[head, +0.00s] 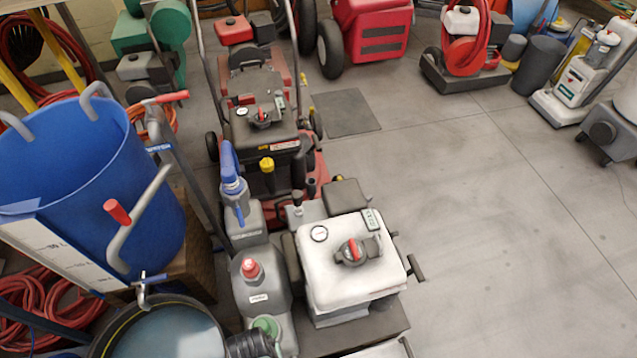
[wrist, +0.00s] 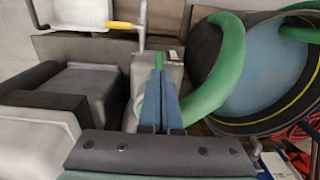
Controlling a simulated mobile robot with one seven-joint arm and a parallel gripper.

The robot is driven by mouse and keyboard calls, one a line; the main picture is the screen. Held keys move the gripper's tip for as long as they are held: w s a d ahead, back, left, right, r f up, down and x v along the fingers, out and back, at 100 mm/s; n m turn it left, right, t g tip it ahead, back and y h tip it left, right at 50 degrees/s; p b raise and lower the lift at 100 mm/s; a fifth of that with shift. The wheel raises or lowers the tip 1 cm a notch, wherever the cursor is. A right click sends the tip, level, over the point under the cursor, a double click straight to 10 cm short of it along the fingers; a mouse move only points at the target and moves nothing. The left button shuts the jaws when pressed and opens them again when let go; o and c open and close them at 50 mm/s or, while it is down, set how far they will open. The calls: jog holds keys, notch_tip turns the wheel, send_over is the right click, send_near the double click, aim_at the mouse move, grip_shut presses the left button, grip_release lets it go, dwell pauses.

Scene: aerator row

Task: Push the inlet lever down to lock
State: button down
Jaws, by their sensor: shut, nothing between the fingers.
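My gripper (wrist: 159,72) shows in the wrist view as two slate-blue fingers, shut together with nothing between them. They point up the picture in front of a grey upright body (wrist: 125,85) with a green hose (wrist: 215,75) beside it. A bar with a yellow grip (wrist: 104,24) lies beyond the fingertips, apart from them as seen. In the head view, a bent grey bar with a red grip (head: 117,212) stands in front of the blue tub, and another red grip (head: 172,97) is above it. I cannot tell which is the inlet lever. I cannot make out my gripper in the head view.
The blue tub (head: 95,150) stands at left, above a round water basin (head: 165,332). A white machine (head: 350,262) with a gauge and red-marked knob is at lower middle, next to a grey jug (head: 258,292). Open grey floor (head: 490,240) lies to the right.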

jog(key=r+p, duration=0.3)
jog(key=s+r+p, duration=0.1)
jog(key=r+p, duration=0.1)
jog(key=shift+d+r, duration=0.1)
jog(key=shift+d, duration=0.05)
